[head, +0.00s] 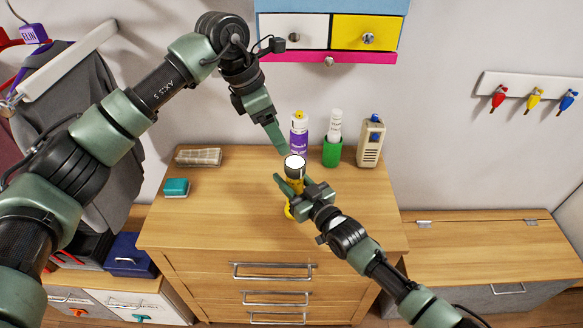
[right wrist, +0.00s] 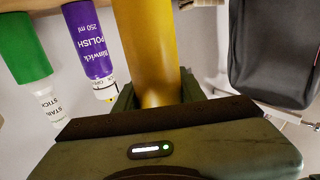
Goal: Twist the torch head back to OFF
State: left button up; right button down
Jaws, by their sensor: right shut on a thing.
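The torch (head: 289,211) stands upright over the wooden dresser top, with a yellow body and a dark head (head: 294,173) ringing a bright white face on top. My right gripper (head: 290,186) is shut on the yellow body, just below the head. In the right wrist view the yellow torch body (right wrist: 148,50) rises between my right fingers. My left gripper (head: 282,148) points down from above, its tips close to the upper left of the torch head. I cannot tell whether it touches the head or how far its jaws are apart. The head's markings are not readable.
Behind the torch stand a purple polish bottle (head: 299,140), a green-based stain stick (head: 333,150) and a beige box-shaped device (head: 370,142). A teal block (head: 176,188) and a clear ribbed item (head: 198,157) lie left. The dresser top (head: 355,205) is clear at right.

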aim_at(292, 162)
pick_arm(q)
jog(key=d+f, duration=0.1)
jog(key=f, duration=0.2)
jog(key=d+f+n, duration=0.1)
jog(key=f, duration=0.3)
jog(key=w+d+f+n+t, duration=0.1)
jog(key=f, duration=0.2)
jog(key=shift+d+f, duration=0.25)
jog(key=shift+d, duration=0.15)
jog(key=c, duration=1.4)
